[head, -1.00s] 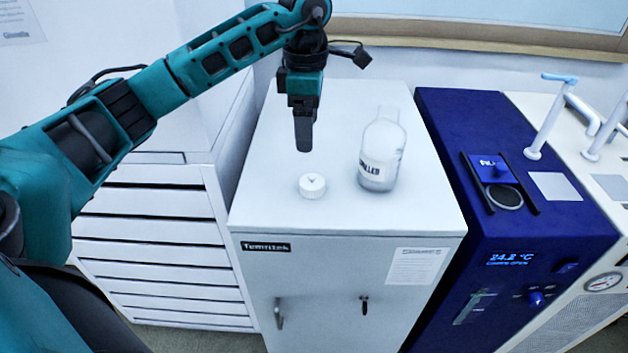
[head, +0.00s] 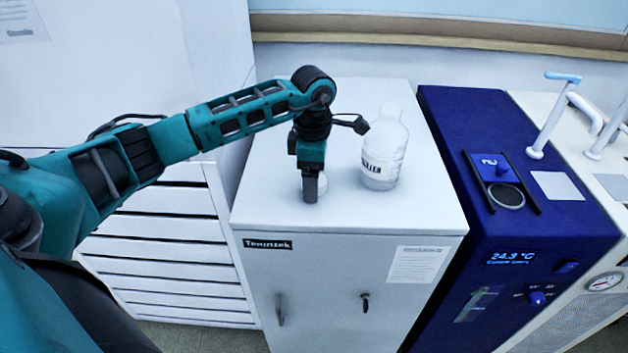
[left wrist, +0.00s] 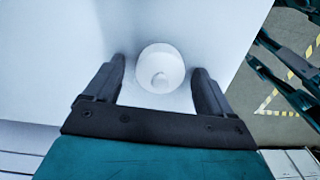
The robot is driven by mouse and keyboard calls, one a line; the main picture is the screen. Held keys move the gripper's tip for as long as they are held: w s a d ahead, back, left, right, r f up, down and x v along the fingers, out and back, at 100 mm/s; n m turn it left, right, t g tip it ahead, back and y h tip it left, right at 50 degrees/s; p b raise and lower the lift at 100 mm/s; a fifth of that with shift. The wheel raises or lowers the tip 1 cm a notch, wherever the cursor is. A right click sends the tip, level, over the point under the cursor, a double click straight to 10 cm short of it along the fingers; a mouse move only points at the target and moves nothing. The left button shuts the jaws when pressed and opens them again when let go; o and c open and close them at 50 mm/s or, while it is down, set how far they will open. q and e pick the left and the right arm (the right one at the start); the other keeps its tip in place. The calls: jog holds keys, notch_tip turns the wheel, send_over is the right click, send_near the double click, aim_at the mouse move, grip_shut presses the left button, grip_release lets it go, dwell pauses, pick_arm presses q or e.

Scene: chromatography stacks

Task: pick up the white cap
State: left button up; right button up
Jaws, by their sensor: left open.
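The white cap (left wrist: 160,68) is round with a small knob on top and rests on the white cabinet top. In the left wrist view it lies between the two fingertips of my left gripper (left wrist: 162,78), with a small gap showing on each side. In the head view my left gripper (head: 311,190) points down over the cap and hides most of it; only a sliver of the white cap (head: 323,184) shows at its right. The left gripper is open. My right gripper is in neither view.
A clear bottle (head: 384,150) with a label stands on the cabinet (head: 268,205), right of my left gripper. A blue instrument (head: 455,125) with a display adjoins the cabinet on the right. The cabinet top in front of the bottle is clear.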

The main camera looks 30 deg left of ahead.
pick_arm(q)
jog(key=shift+c, duration=0.3)
jog(key=c, duration=1)
jog(key=shift+c, duration=0.2)
